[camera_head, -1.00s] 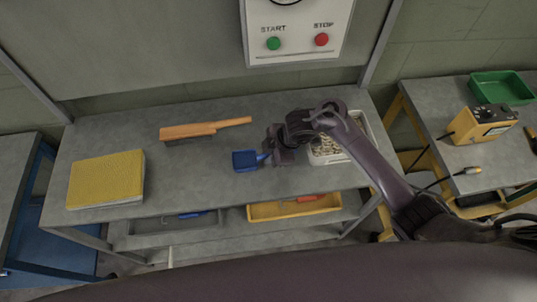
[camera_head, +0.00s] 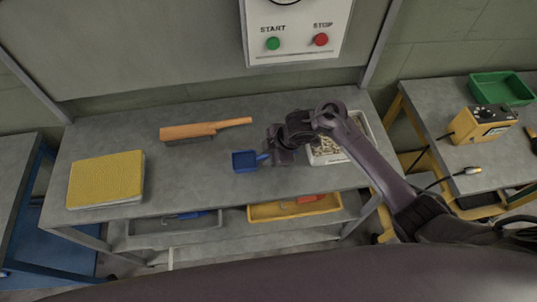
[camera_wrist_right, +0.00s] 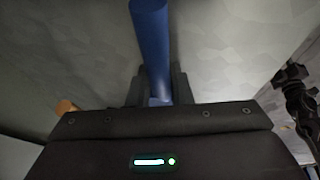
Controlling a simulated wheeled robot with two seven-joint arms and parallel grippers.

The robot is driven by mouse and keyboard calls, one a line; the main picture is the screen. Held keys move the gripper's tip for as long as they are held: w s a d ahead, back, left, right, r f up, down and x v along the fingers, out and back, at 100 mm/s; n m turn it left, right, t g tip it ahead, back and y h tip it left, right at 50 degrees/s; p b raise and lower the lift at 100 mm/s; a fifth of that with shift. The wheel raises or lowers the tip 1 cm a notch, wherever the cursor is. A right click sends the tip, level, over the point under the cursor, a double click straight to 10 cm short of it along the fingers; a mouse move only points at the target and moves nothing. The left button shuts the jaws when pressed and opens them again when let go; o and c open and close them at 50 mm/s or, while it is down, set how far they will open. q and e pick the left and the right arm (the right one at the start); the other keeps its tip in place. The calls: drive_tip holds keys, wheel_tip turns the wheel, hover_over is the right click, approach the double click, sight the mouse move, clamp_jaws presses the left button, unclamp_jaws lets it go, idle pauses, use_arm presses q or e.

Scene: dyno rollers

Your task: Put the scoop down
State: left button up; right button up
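The blue scoop (camera_head: 244,161) is low at the middle of the grey workbench top, its pan toward the left. I cannot tell whether it touches the bench top. My right gripper (camera_head: 272,157) is at the scoop's handle, just right of the pan. In the right wrist view the blue handle (camera_wrist_right: 153,50) stands between the two dark fingers (camera_wrist_right: 159,88), which look closed on it. The pan is hidden in that view. My left gripper is not in view.
An orange-handled brush (camera_head: 205,130) lies behind the scoop. A yellow book-like block (camera_head: 106,180) is at the left. A white bin of pale pieces (camera_head: 328,156) stands right, partly behind my arm. Bare bench top lies left of the scoop. Grey and yellow trays (camera_head: 293,208) are below.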

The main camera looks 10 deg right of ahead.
drive_tip(key=shift+s+d+f, duration=0.1)
drive_tip(key=shift+s+f, duration=0.35)
drive_tip(key=shift+r+p, duration=0.35)
drive_tip(key=w+p+v, duration=0.1)
drive_tip(key=p+v, duration=0.2)
drive_tip(key=v, duration=0.9)
drive_tip(key=shift+r, duration=0.3)
